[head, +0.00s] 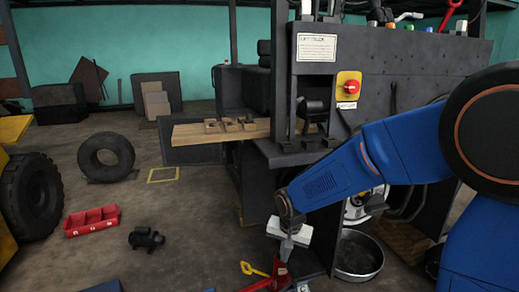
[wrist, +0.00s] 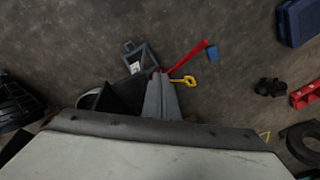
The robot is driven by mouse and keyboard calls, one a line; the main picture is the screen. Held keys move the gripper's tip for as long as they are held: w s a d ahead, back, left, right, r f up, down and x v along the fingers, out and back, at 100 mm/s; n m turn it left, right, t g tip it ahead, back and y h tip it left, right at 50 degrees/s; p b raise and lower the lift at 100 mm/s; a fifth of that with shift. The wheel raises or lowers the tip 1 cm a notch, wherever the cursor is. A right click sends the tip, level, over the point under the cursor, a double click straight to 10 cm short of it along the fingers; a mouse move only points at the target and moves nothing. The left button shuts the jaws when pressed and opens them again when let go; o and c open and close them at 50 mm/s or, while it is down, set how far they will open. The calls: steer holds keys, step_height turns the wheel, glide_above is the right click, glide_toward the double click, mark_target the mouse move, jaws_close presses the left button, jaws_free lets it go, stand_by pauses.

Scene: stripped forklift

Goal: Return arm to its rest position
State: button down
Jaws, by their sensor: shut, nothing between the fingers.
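My blue arm (head: 340,175) reaches in from the right of the head view and bends down at its end. My gripper (head: 286,250) points down in front of the stripped forklift (head: 390,75), above a red tool (head: 275,278) and a yellow-handled piece (head: 254,269) near the floor. In the wrist view the gripper's grey fingers (wrist: 160,92) are together with nothing between them. The red tool (wrist: 190,60) and the yellow piece (wrist: 183,80) lie just beyond the fingertips there.
A wooden board (head: 205,130) with small parts juts from the forklift's left side. A round dark pan (head: 358,255) stands right of my gripper. A red bin (head: 92,220), a black part (head: 146,238) and a tyre (head: 106,157) are on the floor to the left, with bare floor between.

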steer(key=s+d+r+n+t, duration=0.1)
steer(key=s+d+r+n, duration=0.1)
steer(key=s+d+r, duration=1.1)
steer(key=s+d+r+n, duration=0.1)
steer(key=s+d, duration=0.3)
steer(key=s, duration=0.2)
steer(key=s+d+r+t, duration=0.1)
steer(key=s+d, duration=0.2)
steer(key=s, duration=0.4)
steer(key=shift+s+d+n+h, duration=0.2)
steer(key=shift+d+n+h, duration=0.1)
steer(key=shift+d+n, duration=0.1)
